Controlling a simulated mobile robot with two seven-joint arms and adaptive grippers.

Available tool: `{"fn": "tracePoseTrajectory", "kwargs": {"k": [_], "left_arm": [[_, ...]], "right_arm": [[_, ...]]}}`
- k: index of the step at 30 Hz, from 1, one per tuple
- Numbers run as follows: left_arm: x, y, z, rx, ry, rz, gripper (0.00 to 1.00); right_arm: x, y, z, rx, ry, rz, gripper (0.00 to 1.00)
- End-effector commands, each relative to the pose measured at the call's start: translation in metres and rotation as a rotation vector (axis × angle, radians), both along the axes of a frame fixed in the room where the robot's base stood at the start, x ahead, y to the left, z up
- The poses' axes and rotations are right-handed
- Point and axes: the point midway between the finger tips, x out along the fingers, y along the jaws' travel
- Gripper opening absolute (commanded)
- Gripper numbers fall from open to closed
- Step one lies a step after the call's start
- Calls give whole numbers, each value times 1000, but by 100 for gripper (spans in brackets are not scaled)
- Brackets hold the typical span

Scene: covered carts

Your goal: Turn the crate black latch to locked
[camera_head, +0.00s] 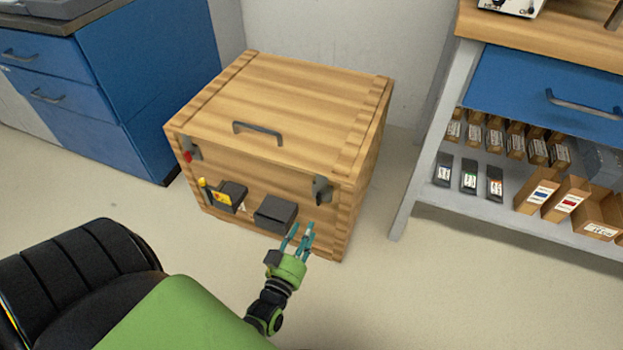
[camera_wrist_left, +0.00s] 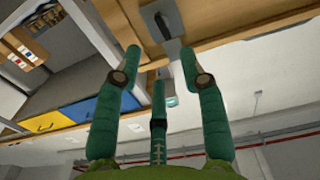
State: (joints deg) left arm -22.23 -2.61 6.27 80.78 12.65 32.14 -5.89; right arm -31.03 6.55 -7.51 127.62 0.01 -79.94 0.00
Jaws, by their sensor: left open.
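The wooden crate (camera_head: 270,105) stands on the floor with its lid down and a dark handle on the front of the lid. The black latch (camera_head: 322,190), a grey plate with a dark lever, is at the right of the crate's front. It also shows at the top of the left wrist view (camera_wrist_left: 163,22), beyond the fingertips. My left gripper (camera_head: 301,230) is open and empty, in front of the crate's lower right, below the latch and apart from it. Its teal fingers are spread in the left wrist view (camera_wrist_left: 160,75). My right gripper is out of view.
A latch with a red knob (camera_head: 188,156) is at the crate's front left. Dark boxes (camera_head: 276,214) and (camera_head: 230,196) jut from the front. A blue cabinet (camera_head: 150,80) stands left; a shelf bench (camera_head: 430,160) with small boxes stands right.

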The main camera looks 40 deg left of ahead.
Motion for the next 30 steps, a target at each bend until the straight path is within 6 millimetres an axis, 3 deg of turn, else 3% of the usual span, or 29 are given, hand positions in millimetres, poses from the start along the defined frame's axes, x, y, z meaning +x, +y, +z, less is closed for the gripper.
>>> {"fn": "tracePoseTrajectory", "kwargs": {"k": [3, 9, 26, 30], "left_arm": [[-17, -4, 0, 0, 0, 0, 41], [-28, -7, 0, -1, -1, 0, 41], [-27, -7, 0, -1, 3, -2, 41], [-19, -16, -4, -12, 72, -48, 41]], "right_arm": [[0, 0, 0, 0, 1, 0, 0], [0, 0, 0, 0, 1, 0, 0], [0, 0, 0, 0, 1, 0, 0], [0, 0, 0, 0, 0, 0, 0]]}}
